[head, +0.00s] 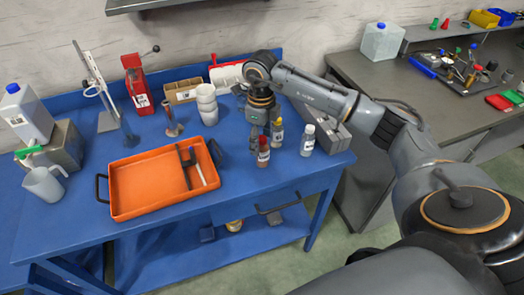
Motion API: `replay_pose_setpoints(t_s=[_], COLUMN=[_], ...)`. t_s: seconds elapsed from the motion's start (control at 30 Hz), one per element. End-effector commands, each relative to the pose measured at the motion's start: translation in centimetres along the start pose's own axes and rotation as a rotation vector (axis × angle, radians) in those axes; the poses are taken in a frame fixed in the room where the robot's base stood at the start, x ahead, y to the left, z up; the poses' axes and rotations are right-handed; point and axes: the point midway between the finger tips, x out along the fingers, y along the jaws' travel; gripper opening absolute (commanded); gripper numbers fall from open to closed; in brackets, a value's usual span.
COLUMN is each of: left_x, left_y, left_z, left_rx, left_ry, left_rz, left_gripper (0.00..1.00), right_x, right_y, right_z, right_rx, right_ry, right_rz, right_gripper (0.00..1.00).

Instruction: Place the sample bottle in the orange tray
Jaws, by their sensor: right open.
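The orange tray (150,205) lies on the blue table, with black handles at its sides. A dark tool and a pale stick lie in its right part. I cannot tell which is the sample bottle. My right gripper (264,131) points down, open, just above and behind the red bottle, close to the yellow-labelled one. Its fingers partly hide this spot; contact is unclear. My left gripper is out of view.
Stacked white cups (207,104), a cardboard box (182,91) and a red device (137,85) stand behind the tray. A grey box (330,135) is right of the bottles. A jug (44,184) stands at left. Clear tabletop lies between tray and bottles.

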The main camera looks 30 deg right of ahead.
Motion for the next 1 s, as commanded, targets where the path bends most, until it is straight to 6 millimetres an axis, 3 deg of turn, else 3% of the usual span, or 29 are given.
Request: replay_pose_setpoints(t_s=[0.23,0.4,0.67,0.9,1.0], left_x=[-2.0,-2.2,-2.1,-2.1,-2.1], left_y=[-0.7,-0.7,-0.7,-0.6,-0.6], left_z=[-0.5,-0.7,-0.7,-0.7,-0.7], left_rx=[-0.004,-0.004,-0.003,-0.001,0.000], left_ry=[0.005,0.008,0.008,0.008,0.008], left_rz=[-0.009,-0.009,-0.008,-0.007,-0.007], left_gripper=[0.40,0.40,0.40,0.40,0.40], right_x=[3.0,5.0,5.3,5.2,5.2], right_y=[-0.3,-0.3,-0.4,-0.4,-0.4], right_z=[-0.3,-0.2,-0.2,-0.2,-0.1], right_rx=[0.001,0.000,-0.001,0.000,0.000], right_ry=[0.006,0.002,0.001,0.001,0.000], right_rz=[0.005,0.003,0.001,0.001,0.001], right_gripper=[0.65,0.65,0.65,0.17,0.00])
